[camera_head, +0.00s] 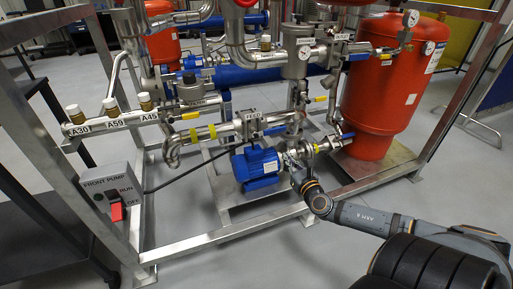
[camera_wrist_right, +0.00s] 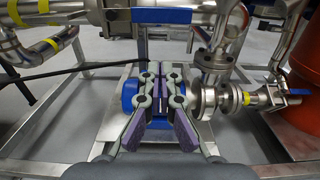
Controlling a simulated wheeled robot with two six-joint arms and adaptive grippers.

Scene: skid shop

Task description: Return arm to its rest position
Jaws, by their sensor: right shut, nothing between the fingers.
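My right arm (camera_head: 385,222) comes in from the lower right in the head view and reaches toward the skid's lower pipework. Its gripper (camera_head: 293,160) is small there, beside the blue pump motor (camera_head: 257,167) and partly lost against the pipes. In the right wrist view, the gripper (camera_wrist_right: 162,75) has its two fingers together with nothing between them. The blue motor (camera_wrist_right: 129,96) is behind the fingers and partly hidden by them. My left gripper is not in view.
A steel frame (camera_head: 190,247) surrounds the pipes. A red tank (camera_head: 393,85) stands to the right of the gripper. A valve with a blue handle (camera_wrist_right: 299,91) is right of the fingers. A control box (camera_head: 110,190) is at the left. The floor in front (camera_head: 265,262) is clear.

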